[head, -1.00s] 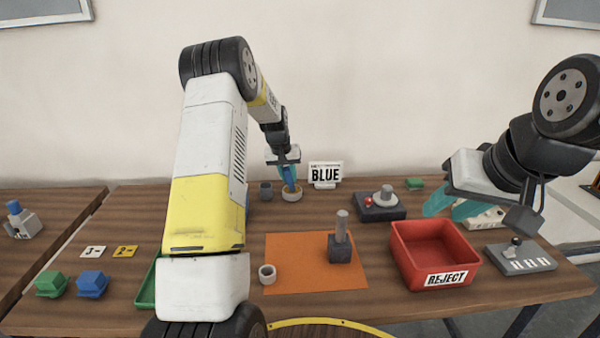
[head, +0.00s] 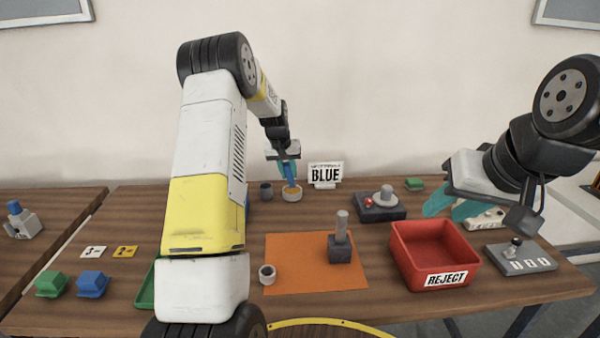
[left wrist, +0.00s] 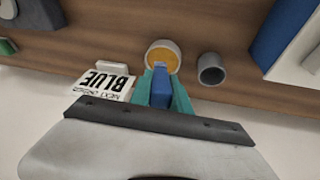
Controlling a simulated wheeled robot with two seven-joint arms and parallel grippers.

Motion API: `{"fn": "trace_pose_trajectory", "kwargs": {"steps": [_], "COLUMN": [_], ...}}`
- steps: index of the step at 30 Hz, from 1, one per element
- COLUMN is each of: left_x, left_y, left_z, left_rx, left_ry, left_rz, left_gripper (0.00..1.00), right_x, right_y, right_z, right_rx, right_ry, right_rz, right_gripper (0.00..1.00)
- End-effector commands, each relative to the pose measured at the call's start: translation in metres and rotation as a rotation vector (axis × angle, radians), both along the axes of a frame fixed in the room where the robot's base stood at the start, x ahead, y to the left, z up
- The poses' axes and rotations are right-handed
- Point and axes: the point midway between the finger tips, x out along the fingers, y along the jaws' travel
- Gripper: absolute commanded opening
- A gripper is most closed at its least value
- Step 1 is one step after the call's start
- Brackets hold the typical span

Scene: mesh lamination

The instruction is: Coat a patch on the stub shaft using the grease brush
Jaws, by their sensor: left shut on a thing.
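My left gripper (head: 290,175) is shut on the blue handle of the grease brush (left wrist: 160,88). It holds the brush upright over the round pale pot (head: 292,195) with orange grease inside, also seen in the left wrist view (left wrist: 163,57). The brush's lower end is at the pot's opening; whether it touches the grease is unclear. The stub shaft (head: 342,227) is a grey upright rod in a dark square block on the orange mat (head: 295,250). My right gripper (head: 452,208) is empty, its teal fingers apart, behind the red bin.
A dark grey cup (head: 266,190) stands left of the pot, and a BLUE sign (head: 325,174) behind it to the right. A red REJECT bin (head: 432,270) is right of the mat. A small grey ring (head: 267,274) lies at the mat's left edge.

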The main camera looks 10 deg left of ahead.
Motion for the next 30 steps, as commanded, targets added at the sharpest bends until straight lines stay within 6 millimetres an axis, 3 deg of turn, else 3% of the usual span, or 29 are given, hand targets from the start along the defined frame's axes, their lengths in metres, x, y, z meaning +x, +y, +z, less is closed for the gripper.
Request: {"fn": "trace_pose_trajectory", "kwargs": {"steps": [18,30], "left_x": [0.0,0.0], "left_y": [0.0,0.0], "left_z": [0.049,0.052], "left_rx": [0.0,0.0], "left_ry": [-0.002,-0.001], "left_rz": [0.0,0.0], "left_gripper": [0.0,0.0], "right_x": [0.0,0.0], "right_y": [0.0,0.0], "right_z": [0.0,0.0], "right_rx": [0.0,0.0], "right_ry": [0.0,0.0], "right_rz": [0.0,0.0], "right_gripper": [0.36,0.36]}}
